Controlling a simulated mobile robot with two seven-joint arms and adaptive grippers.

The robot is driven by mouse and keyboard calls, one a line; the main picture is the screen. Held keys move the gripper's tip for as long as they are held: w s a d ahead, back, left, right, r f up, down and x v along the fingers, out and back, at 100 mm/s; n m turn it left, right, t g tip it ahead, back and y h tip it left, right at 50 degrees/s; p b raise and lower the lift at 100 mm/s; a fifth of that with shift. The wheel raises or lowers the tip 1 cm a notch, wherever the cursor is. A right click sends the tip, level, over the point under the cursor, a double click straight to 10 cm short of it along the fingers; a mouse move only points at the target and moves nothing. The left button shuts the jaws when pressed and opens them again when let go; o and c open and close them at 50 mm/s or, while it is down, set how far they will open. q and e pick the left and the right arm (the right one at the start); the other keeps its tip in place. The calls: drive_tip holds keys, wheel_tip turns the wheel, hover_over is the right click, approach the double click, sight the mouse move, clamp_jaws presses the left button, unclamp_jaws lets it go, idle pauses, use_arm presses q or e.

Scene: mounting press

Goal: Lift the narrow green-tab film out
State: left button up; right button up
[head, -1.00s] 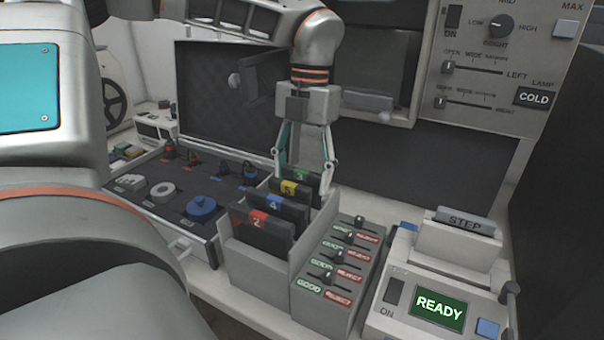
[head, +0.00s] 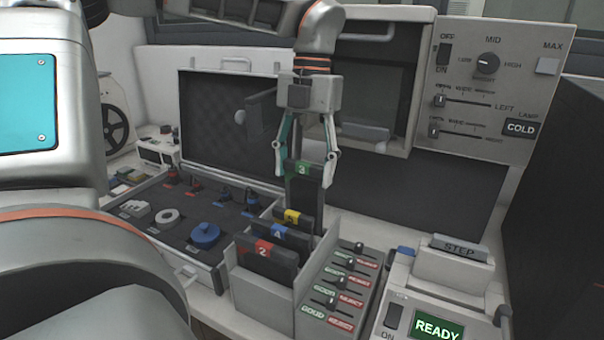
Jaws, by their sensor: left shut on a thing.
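The narrow film with a green tab marked 3 (head: 304,190) is dark and upright. It stands higher than the other films at the back of the grey film rack (head: 262,297); its lower end is hidden behind the yellow-tab film (head: 293,217). My left gripper (head: 304,168) points down from above and is shut on the green-tab film near its tab. The blue-tab film (head: 278,234) and the red-tab film (head: 266,254) stand in the rack in front. My right gripper is not in view.
A row of good/reject sliders (head: 338,297) stands right of the rack. A READY device (head: 437,327) is at the lower right. An open case (head: 150,228) with fitted parts lies left. A control panel (head: 492,90) is at the upper right.

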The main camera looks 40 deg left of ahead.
use_arm(q)
drive_tip(key=shift+r+p, duration=0.9)
drive_tip(key=shift+r, duration=1)
wheel_tip(320, 180, up, 2)
drive_tip(key=shift+r+p, duration=0.1)
drive_tip(key=shift+p, duration=0.6)
wheel_tip(320, 180, up, 2)
drive_tip(key=shift+p, duration=0.8)
drive_tip(key=shift+r+p, duration=0.4)
drive_tip(key=shift+r, duration=0.15)
